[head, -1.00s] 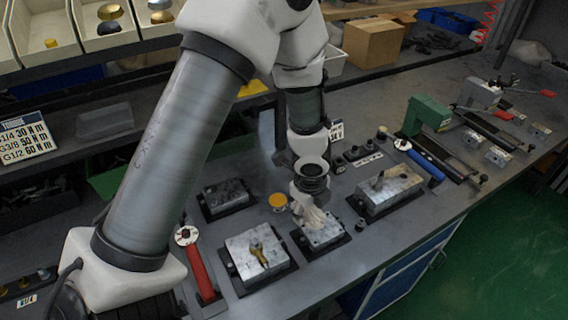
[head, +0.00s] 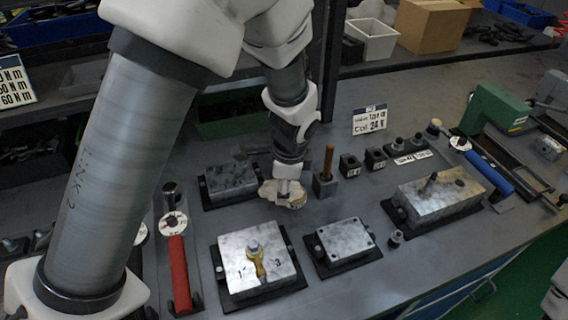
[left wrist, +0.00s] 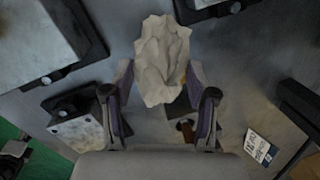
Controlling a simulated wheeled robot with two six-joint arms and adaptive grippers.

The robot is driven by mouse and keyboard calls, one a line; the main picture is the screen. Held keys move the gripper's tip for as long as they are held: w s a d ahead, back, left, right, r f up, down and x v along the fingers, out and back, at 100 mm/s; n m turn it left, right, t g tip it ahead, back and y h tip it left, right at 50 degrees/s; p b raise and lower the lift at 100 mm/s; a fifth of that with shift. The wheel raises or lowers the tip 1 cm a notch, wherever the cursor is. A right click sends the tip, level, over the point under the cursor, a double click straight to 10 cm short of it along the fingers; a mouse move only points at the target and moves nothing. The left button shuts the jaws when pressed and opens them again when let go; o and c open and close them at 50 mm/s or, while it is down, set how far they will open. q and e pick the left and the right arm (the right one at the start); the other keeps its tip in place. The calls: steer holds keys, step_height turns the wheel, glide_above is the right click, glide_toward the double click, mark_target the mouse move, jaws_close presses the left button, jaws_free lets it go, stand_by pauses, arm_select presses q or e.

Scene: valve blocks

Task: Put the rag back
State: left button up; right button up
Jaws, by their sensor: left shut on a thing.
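The rag (left wrist: 162,58) is cream-coloured and crumpled. It is pinched between the two fingers of my left gripper (left wrist: 160,88) in the left wrist view. In the head view my left gripper (head: 285,182) hangs over the bench behind the middle valve block (head: 342,244), and the pale rag (head: 272,191) shows at its tip. A small yellow round thing (head: 298,201) is partly hidden at the rag's edge. I cannot tell whether the rag touches the bench. My right gripper is not in view.
A longer block (head: 440,197) stands further right.

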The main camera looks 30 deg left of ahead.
arm_select(q)
steer(key=w+a, duration=0.1)
steer(key=w, duration=0.3)
steer(key=w+a+f+p, duration=0.1)
steer(key=w+a, duration=0.1)
steer(key=w, duration=0.3)
steer(key=w+a, duration=0.2)
steer(key=w, duration=0.3)
steer(key=shift+w+a+f, duration=0.15)
steer(key=shift+a+f, duration=0.05)
steer(key=shift+f, duration=0.05)
steer(key=shift+w+f+p, duration=0.1)
steer(key=shift+f+p, duration=0.3)
steer(key=shift+f, duration=1.4)
steer(key=shift+f, duration=0.15)
steer(key=o, duration=1.2)
steer(key=r, duration=0.4)
steer(key=d+r, duration=0.1)
steer(key=r, duration=0.3)
steer(key=s+d+r, duration=0.1)
steer(key=r, duration=0.3)
steer(key=shift+r, duration=0.1)
